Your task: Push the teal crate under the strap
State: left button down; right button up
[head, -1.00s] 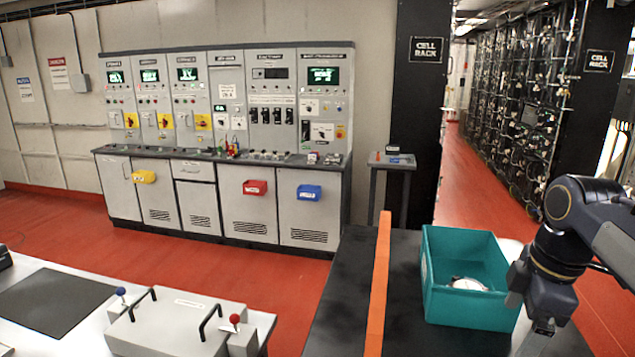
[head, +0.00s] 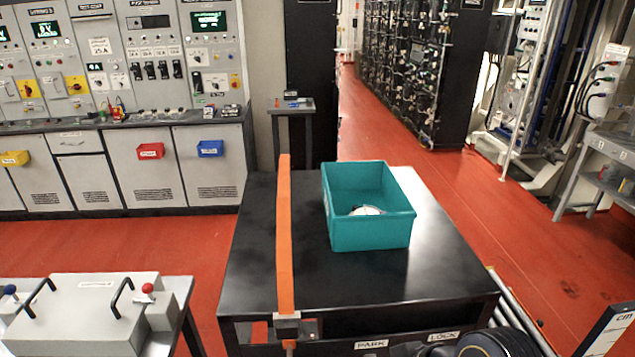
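The teal crate (head: 370,234) stands upright on the black cart top (head: 430,277), right of the strap, with a round white item (head: 366,210) inside it. The orange strap (head: 285,230) runs front to back across the cart top, with a buckle at the front edge. A gap of bare black surface lies between the strap and the crate's left side. Part of my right arm shows at the bottom edge, but its gripper is out of view. My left gripper is out of view too.
The cart's front edge bears PARK and LOCK labels (head: 443,336). A grey bench with a handled lid (head: 95,300) stands at the left. A control console (head: 120,140) stands behind. A small side table (head: 291,106) stands beyond the cart.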

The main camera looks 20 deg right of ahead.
aim_at(345, 185)
jog(key=k+l+u, duration=0.15)
jog(key=l, duration=0.3)
jog(key=k+l+u, duration=0.15)
jog(key=k+l, duration=0.2)
jog(key=k+l+u, duration=0.15)
jog(key=k+l, duration=0.15)
jog(key=l, duration=0.15)
jog(key=i+j, duration=0.15)
jog(key=i, duration=0.3)
